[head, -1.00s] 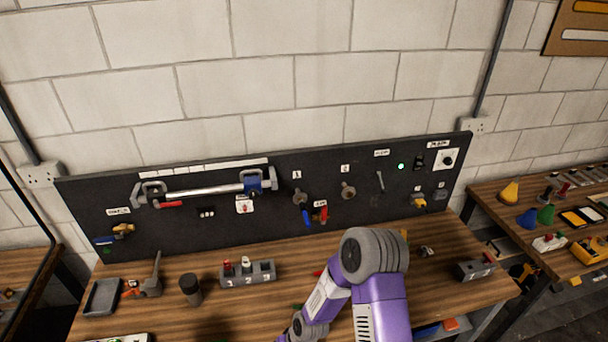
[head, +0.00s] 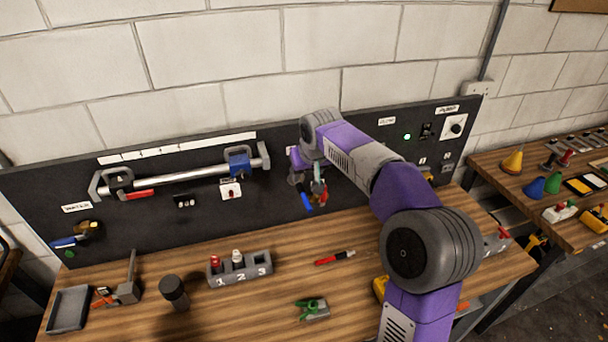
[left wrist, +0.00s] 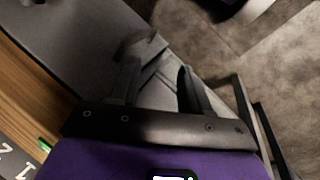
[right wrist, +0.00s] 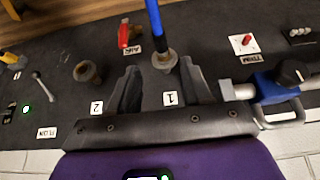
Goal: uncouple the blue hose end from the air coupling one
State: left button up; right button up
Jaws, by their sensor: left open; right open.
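The blue hose end (right wrist: 154,22) is seated on air coupling one (right wrist: 165,58), a metal fitting on the dark panel above the label "1" in the upside-down right wrist view. The blue hose end (head: 307,202) hangs down in the head view. My right gripper (right wrist: 160,82) is open, its fingers on either side of the label just short of the coupling, with nothing between them. In the head view my right arm hides most of this area. My left gripper (left wrist: 160,82) is open and empty in the left wrist view, away from the panel.
A red-handled air valve (right wrist: 126,34) is close beside the coupling. A clamped metal bar (head: 185,177) is mounted left on the panel. The bench holds a numbered block (head: 240,272), a dark cylinder (head: 173,292) and a red pen-like tool (head: 335,257).

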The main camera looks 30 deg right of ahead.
aim_at(301, 188)
jog(key=b+x, duration=0.2)
jog(key=x, duration=0.5)
jog(key=shift+f+b, duration=0.15)
jog(key=shift+b, duration=0.15)
jog(key=shift+x, duration=1.1)
jog(key=shift+a, duration=0.1)
grip_shut()
